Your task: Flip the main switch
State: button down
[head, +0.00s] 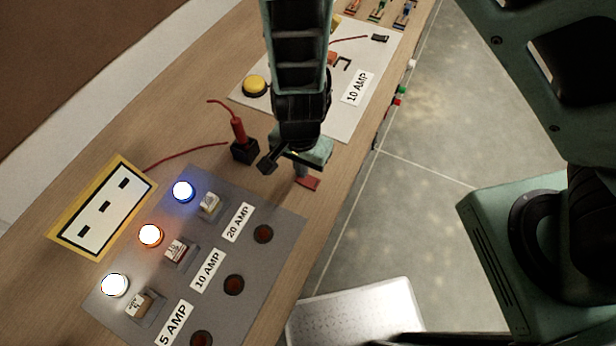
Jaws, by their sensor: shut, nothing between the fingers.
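My gripper (306,178) points down near the front edge of the wooden counter, just beyond the far right corner of the grey switch panel (215,262). Its fingers look closed and hold nothing. A small red piece shows at the fingertips; I cannot tell whether it is part of the gripper or of the counter's equipment. No switch is clearly marked as the main one. The grey panel bears three small switches, the 20 AMP one (209,205), the 10 AMP one (176,251) and the 5 AMP one (140,304), beside lit blue, orange and white lamps.
A red plug (238,130) stands in a black block left of my gripper. A yellow-framed plate (103,208) lies at the left. Behind my arm is a white board (345,112) with a yellow button (255,86). Open floor (425,150) lies right of the counter.

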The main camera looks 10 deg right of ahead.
jog(key=shift+f+b, duration=0.5)
jog(key=shift+f, duration=0.2)
jog(key=shift+r, duration=0.1)
notch_tip(320, 180, up, 7)
jog(key=p, duration=0.7)
dwell(0.4)
dwell(0.4)
jog(key=s+r+n+g+y+b, duration=0.2)
jog(key=s+r+n+b, duration=0.45)
jog(key=r+n, duration=0.2)
jog(key=s+d+r+n+t+b, duration=0.1)
jog(key=s+d+r+n+b, duration=0.1)
jog(key=d+n, duration=0.1)
jog(key=s+d+r+n+t+h+b, duration=0.1)
jog(key=s+d+r+n+b, duration=0.1)
jog(key=d+n+b, duration=0.1)
jog(key=shift+s+d+r+n, duration=0.25)
jog(key=shift+s+d+n, duration=0.15)
jog(key=shift+d, duration=0.65)
